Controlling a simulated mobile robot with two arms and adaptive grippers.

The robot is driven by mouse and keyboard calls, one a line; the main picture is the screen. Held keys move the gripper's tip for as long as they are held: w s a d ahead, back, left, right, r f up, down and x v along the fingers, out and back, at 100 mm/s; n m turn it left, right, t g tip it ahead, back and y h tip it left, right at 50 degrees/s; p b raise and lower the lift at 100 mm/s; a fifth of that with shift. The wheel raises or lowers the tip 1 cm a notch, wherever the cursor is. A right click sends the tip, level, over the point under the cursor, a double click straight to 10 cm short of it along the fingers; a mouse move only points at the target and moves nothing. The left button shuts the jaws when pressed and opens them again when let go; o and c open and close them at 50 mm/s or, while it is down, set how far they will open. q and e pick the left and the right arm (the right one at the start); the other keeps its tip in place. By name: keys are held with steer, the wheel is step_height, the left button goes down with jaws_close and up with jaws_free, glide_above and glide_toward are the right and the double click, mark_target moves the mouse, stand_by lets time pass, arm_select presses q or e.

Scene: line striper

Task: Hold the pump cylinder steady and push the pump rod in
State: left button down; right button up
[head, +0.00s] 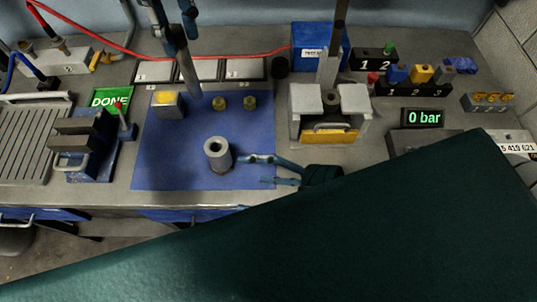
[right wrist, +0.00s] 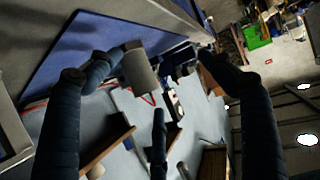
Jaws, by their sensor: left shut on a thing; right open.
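The pump cylinder (head: 218,157), a short grey tube with a dark open top, stands upright on the blue mat. My right gripper (head: 254,171) is open just to its right, its fingers pointing toward it. In the right wrist view the cylinder (right wrist: 140,75) shows between the spread fingers (right wrist: 164,52), closer to the left one; I cannot tell if that finger touches it. My left gripper (head: 178,38) is at the top of the head view, shut on a grey rod, seemingly the pump rod (head: 190,75). The rod hangs slightly tilted, apart from the cylinder.
The blue mat (head: 160,165) is mostly bare around the cylinder. A yellow-topped block (head: 168,103) and two small brass parts (head: 220,103) stand at its back. A grey fixture (head: 305,103) stands to the right, a dark clamp (head: 82,145) to the left. A red hose (head: 235,56) runs behind.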

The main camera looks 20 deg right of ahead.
arm_select(q)
steer(key=shift+w+d, duration=0.1)
steer(key=shift+d, duration=0.1)
arm_select(e)
steer(key=m+t, duration=0.1)
glide_toward(226, 153)
steer(key=d+f, duration=0.1)
steer(key=f, duration=0.1)
arm_select(q)
steer(key=shift+a, duration=0.15)
arm_select(e)
steer(key=x, duration=1.2)
steer(key=shift+w+d, duration=0.25)
steer(key=shift+w, duration=0.1)
steer(key=shift+c, duration=0.2)
steer(key=shift+r+m, duration=0.1)
steer(key=shift+m, duration=0.2)
steer(key=c, duration=1.9)
steer(key=shift+s, duration=0.1)
steer(key=shift+c, duration=0.2)
arm_select(q)
step_height(226, 153, down, 16)
steer(key=n, duration=0.1)
steer(key=shift+w+d+f+n, duration=0.15)
steer(key=shift+w+d+n, duration=0.15)
steer(key=shift+w+d, duration=0.1)
